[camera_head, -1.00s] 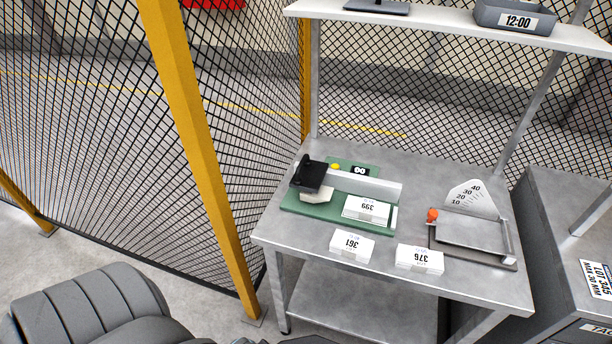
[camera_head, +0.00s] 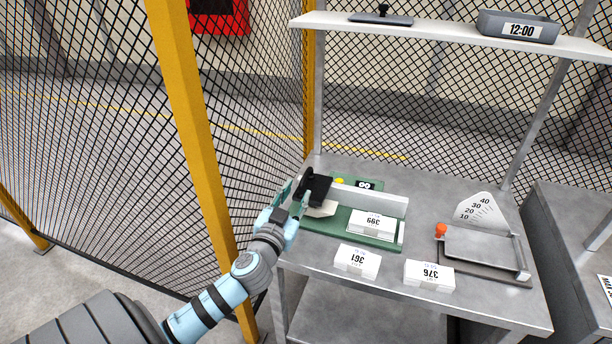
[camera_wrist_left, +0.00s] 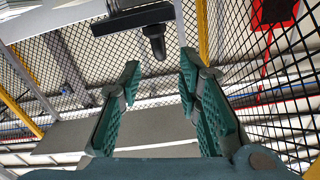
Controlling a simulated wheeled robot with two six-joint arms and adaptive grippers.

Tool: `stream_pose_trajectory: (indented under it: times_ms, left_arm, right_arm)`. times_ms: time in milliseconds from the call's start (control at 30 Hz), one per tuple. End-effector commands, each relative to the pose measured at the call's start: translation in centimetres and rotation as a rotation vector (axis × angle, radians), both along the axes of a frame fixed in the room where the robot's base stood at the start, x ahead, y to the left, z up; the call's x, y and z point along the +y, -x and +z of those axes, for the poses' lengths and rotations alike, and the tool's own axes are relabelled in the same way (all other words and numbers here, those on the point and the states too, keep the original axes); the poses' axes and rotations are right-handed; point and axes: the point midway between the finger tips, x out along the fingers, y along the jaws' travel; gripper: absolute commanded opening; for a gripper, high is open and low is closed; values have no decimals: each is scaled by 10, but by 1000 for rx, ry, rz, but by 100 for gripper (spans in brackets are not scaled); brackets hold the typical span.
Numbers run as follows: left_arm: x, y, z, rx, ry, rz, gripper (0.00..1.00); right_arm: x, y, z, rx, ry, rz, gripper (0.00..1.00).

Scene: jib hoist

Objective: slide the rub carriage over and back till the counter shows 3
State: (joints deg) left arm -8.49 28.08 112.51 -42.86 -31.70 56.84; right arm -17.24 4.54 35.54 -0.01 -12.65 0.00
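The black rub carriage (camera_head: 317,189) sits at the left end of the pale rail (camera_head: 368,195) on the green rub tester base (camera_head: 345,228). Its dark handle stands at its left side. My right gripper is not in view.
White card stacks lie on the base (camera_head: 371,224) and at the bench front (camera_head: 357,261), (camera_head: 429,275). A grey gauge plate with an orange knob (camera_head: 441,230) is at right. A yellow post (camera_head: 190,130) and mesh fence stand left. A shelf (camera_head: 440,34) hangs above.

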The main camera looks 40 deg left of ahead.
Motion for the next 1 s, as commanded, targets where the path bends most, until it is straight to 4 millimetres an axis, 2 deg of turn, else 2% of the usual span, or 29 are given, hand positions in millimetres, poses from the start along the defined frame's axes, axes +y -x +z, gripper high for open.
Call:
stream_pose_trajectory:
  times_ms: [100, 200, 400, 700, 900, 1000]
  left_arm:
    - [11, -31, 2, -2, 3, 3, 31]
    - [18, -51, 1, 0, 2, 2, 31]
    - [27, -77, 0, 1, 2, 1, 31]
    - [28, -80, -1, 2, 2, 1, 31]
    - [28, -80, -1, 3, 1, 1, 0]
    - [28, -80, -1, 3, 1, 1, 0]
  right_arm:
    - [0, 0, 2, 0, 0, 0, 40]
    - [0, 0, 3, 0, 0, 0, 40]
    - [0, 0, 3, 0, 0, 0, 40]
    - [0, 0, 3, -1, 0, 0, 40]
    - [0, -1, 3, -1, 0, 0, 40]
    - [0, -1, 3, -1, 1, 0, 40]
